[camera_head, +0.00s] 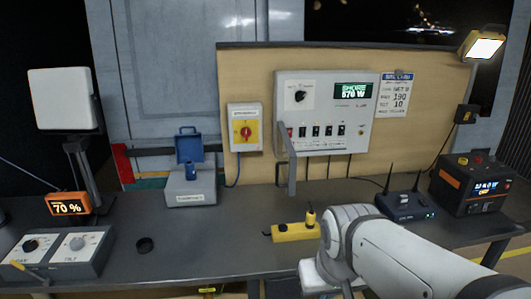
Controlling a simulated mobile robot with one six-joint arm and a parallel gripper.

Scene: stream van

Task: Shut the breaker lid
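The breaker panel (367,135) is a light grey box on the tan backboard. It has a dial, a green display reading "SHORE 570 W" and a row of black switches with a red one at the left end. A narrow grey piece (291,177) stands out from the panel's lower left and reaches below its bottom edge. It looks like the breaker lid swung open and seen nearly edge-on, but I cannot be sure. The switches are uncovered. My arm comes in from the lower right, in front of the bench. My gripper's fingers do not show.
A yellow power strip (290,232) lies on the bench (220,240) below the panel. A black router (405,207) with two antennas and a dark power unit (470,183) stand right. A grey box with a raised blue lid (189,149) stands left, below a yellow-red switch (245,127).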

